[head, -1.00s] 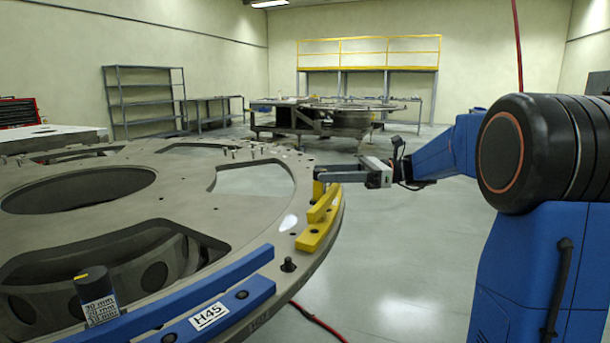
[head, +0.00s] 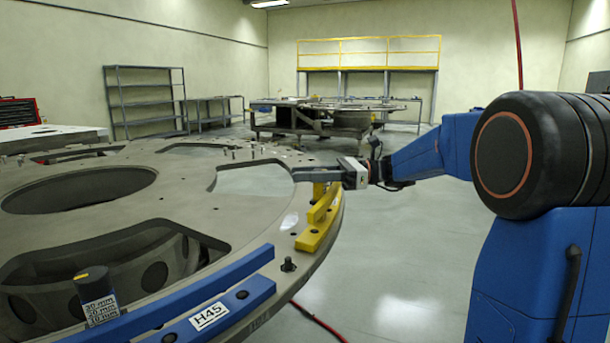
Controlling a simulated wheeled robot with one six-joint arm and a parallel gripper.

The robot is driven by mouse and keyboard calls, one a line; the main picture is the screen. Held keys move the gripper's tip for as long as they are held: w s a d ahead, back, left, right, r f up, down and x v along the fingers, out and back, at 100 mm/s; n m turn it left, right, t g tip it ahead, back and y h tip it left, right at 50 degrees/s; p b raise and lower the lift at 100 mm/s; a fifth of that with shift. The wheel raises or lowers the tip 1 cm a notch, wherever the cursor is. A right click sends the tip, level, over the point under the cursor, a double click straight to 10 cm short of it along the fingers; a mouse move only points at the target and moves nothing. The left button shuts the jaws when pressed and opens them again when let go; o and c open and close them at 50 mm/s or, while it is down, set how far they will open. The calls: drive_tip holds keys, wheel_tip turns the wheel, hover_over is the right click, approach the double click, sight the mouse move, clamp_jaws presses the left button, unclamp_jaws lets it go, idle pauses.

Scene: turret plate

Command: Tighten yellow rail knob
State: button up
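The yellow rail (head: 312,236) is fixed along the right rim of the large grey turret plate (head: 130,210). A small upright yellow piece (head: 319,189) stands at the rail's far end, just under my gripper; it may be the rail knob, but it is too small and partly covered to be sure. My gripper (head: 299,174) reaches in from the right, with its fingers level over the plate's rim, above and slightly past this piece. The fingers are seen from the side and overlap, so the gap between them does not show.
A blue rail (head: 240,300) labelled H45 lies nearer along the rim, with a dark pin (head: 288,265) between the rails. A dark marked cylinder (head: 96,297) stands at the lower left. Several short pins stand on the plate's far side. Open floor lies to the right.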

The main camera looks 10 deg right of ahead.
drive_tip(key=shift+m+t, duration=0.4)
drive_tip(key=shift+t, duration=0.2)
drive_tip(key=shift+w+d+m+t+h, duration=0.4)
drive_tip(key=shift+w+m+t+h, duration=0.1)
drive_tip(key=shift+m+t+h, duration=1.6)
drive_tip(key=shift+w+d+m+t+h, duration=0.5)
drive_tip(key=shift+m+t+h, duration=1.3)
drive_tip(key=shift+t, duration=0.65)
drive_tip(key=shift+w+d+m+t+h, duration=0.35)
drive_tip(key=shift+w+m+t+h, duration=0.15)
drive_tip(key=shift+m+t+h, duration=1.6)
drive_tip(key=shift+w+d+m+t+h, duration=0.1)
drive_tip(key=shift+d+m+t+h, duration=0.1)
drive_tip(key=shift+m+t+h, duration=0.3)
drive_tip(key=o, duration=1)
drive_tip(key=shift+o, duration=0.2)
